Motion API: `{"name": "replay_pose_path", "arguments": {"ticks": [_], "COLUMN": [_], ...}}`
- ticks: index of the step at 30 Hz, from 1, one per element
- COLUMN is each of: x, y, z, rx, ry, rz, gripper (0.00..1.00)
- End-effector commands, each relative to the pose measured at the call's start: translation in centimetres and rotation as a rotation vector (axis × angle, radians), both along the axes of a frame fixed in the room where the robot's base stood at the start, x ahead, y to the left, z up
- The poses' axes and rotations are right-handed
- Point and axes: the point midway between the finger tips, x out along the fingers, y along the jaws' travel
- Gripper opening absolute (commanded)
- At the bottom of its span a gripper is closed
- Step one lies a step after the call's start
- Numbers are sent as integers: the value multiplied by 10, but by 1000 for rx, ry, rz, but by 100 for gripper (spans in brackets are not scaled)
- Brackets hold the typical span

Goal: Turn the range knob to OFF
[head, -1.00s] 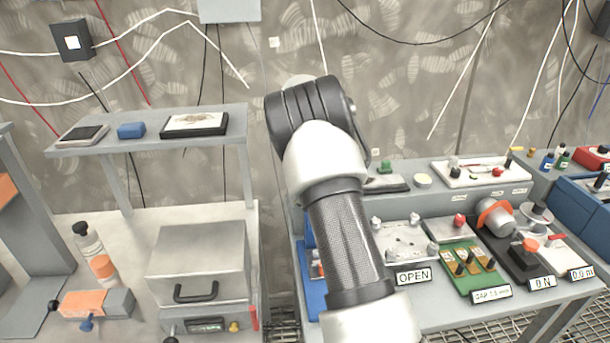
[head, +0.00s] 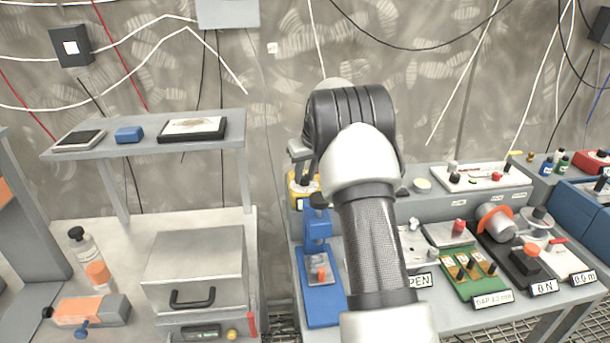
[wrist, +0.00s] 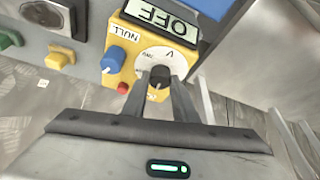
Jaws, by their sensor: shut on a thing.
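The yellow meter (wrist: 122,48) fills the top middle of the wrist view, seen upside down. Its display (wrist: 162,17) reads OFF. Its white round dial (wrist: 157,58) carries a V and another small mark, and the dark range knob (wrist: 160,74) sits at its middle. My gripper (wrist: 160,78) is shut on the knob, one finger on each side, hiding part of it.
A blue knob (wrist: 113,60) beside a NULL label and a red button (wrist: 123,88) are close to my fingers. In the head view a blue stand (head: 318,255) is left of my arm, and a green board (head: 470,275) is right of it.

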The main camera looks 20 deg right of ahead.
Motion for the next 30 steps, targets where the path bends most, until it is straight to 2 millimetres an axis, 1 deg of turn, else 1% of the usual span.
{"name": "replay_pose_path", "arguments": {"ticks": [4, 5, 6, 8, 17, 20, 23, 26, 30], "x": [1, 1, 1, 1, 0, -2, -7, -15, -28], "y": [0, 0, 0, 0, 0, 0, -1, -1, -2], "z": [1, 1, 1, 1, 1, 7, 20, 40, 73], "rx": [-2, -2, -2, -2, -1, -1, -2, -2, -2], "ry": [-2, -2, -2, -2, -1, -2, -4, -4, -6], "rz": [1, 1, 1, 1, 0, 0, 0, 0, 0], "gripper": [3, 27, 34, 44, 44, 44, 44, 44, 44]}}
